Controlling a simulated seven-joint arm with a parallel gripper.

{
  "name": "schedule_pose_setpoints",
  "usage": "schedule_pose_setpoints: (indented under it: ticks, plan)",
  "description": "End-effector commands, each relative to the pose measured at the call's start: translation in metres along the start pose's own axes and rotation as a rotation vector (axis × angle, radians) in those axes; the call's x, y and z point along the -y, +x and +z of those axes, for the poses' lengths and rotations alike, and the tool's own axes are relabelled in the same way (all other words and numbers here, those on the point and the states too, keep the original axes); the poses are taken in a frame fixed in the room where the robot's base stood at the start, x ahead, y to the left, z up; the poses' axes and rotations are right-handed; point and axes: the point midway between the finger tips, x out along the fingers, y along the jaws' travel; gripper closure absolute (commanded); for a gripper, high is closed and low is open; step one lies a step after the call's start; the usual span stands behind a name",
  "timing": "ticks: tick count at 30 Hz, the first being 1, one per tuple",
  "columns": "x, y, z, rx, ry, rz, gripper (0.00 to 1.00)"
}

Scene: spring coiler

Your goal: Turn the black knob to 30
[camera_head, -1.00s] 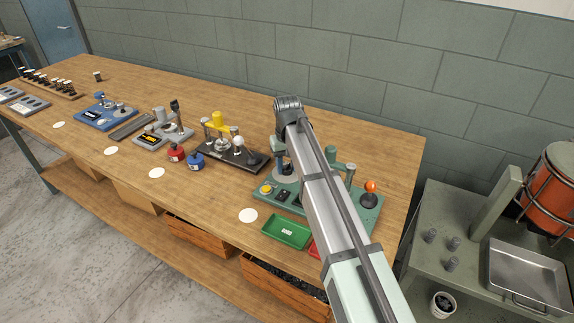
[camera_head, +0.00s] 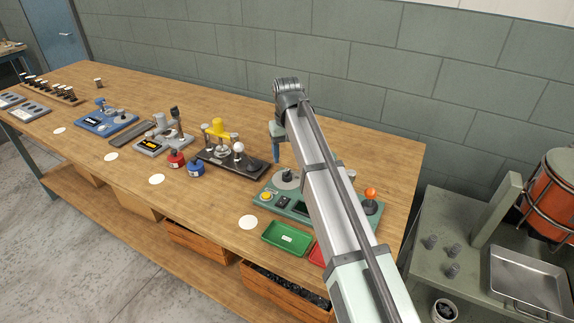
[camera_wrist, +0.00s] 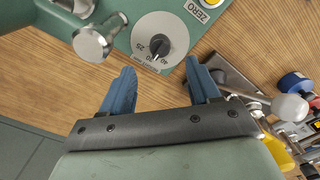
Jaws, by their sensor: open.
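The black knob (camera_wrist: 159,45) sits on a round light-grey dial (camera_wrist: 180,30) on the green coiler, seen in the wrist view. A "25" shows to the knob's left and what looks like "40" below it; I cannot read the setting surely. In the head view the coiler (camera_head: 277,209) stands near the bench's right end, partly hidden by my arm. My gripper (camera_wrist: 160,66) is open and empty, its two blue fingers apart and the knob beyond the tips, between them in the picture. It also shows in the head view (camera_head: 276,150), behind the coiler's dial.
Metal posts (camera_wrist: 92,43) rise from the coiler beside the dial. A dark fixture with a yellow part (camera_head: 218,126) stands to the left, with red (camera_head: 176,159) and blue (camera_head: 195,169) pots near it. A green tray (camera_head: 287,238) lies in front of the coiler.

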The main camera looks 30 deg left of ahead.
Motion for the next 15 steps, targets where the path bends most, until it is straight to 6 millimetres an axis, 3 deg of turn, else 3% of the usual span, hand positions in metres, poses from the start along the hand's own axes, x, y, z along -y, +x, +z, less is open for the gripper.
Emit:
schedule_pose_setpoints:
  ticks: [6,15]
  plan:
    - [0.000,-0.039,-0.001,-0.002,0.000,0.000,0.39]
    - [0.000,-0.063,-0.001,-0.001,0.000,0.000,0.39]
